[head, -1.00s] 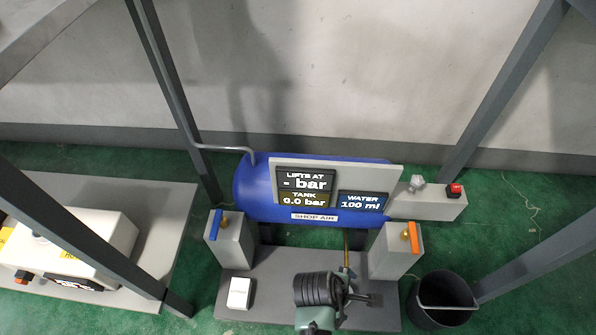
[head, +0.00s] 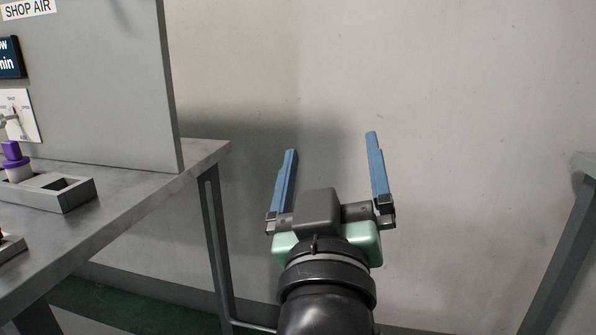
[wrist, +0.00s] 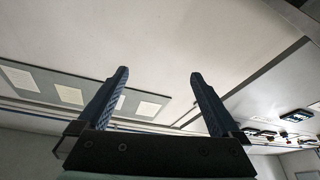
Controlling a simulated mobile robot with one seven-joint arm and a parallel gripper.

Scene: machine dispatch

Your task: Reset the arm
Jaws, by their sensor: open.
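My gripper (head: 331,145) is raised in front of the pale wall in the head view, with its two blue fingers spread apart and pointing up. Nothing is between the fingers. In the wrist view the open fingers (wrist: 157,75) stand against the ceiling, and the gap between them is empty. My gripper touches nothing in either view.
A grey bench (head: 120,200) stands at the left, with an upright panel (head: 105,80) on it. A grey block with a purple-topped part (head: 14,155) sits on the bench. Another bench edge (head: 585,163) shows at the far right. The space around my gripper is clear.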

